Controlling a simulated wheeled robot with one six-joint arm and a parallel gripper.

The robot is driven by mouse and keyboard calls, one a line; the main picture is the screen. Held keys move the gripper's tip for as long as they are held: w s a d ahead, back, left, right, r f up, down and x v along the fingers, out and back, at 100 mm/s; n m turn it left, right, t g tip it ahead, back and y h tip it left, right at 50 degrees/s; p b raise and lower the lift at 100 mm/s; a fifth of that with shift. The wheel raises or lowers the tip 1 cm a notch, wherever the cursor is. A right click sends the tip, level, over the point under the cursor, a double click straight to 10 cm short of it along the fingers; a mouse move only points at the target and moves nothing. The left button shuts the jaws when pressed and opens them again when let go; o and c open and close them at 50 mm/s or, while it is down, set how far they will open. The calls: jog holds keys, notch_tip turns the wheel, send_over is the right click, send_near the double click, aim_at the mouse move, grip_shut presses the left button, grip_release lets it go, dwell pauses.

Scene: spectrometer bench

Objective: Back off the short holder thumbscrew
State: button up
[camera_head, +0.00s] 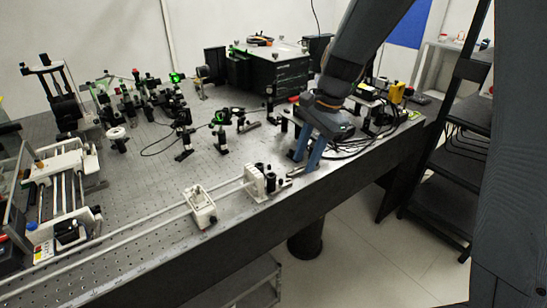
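My gripper (303,164) hangs at the right front edge of the bench. Its two blue-grey fingers point down and stand apart, with nothing visible between them. To its left, a white holder (254,178) with small dark knobs or posts (270,171) sits on the white rail near the front edge. A second white holder-like block (200,209) stands further left on the bench. The thumbscrew is too small to make out, and I cannot tell which part is the short holder. The gripper is apart from both white pieces.
The perforated metal bench (150,185) carries several black optical mounts (183,135) behind the rail (150,220). A black box (270,70) stands at the back. Cables (350,148) lie right of the gripper. A black shelf rack (465,130) stands at the right, beyond open floor.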

aim_at(269, 167)
jog(key=w+a+r+m+y, duration=0.2)
jog(key=w+a+m, duration=0.3)
jog(key=w, duration=0.1)
jog(key=p+x, duration=0.2)
jog(key=x, duration=0.6)
jog(key=shift+d, duration=0.15)
grip_shut()
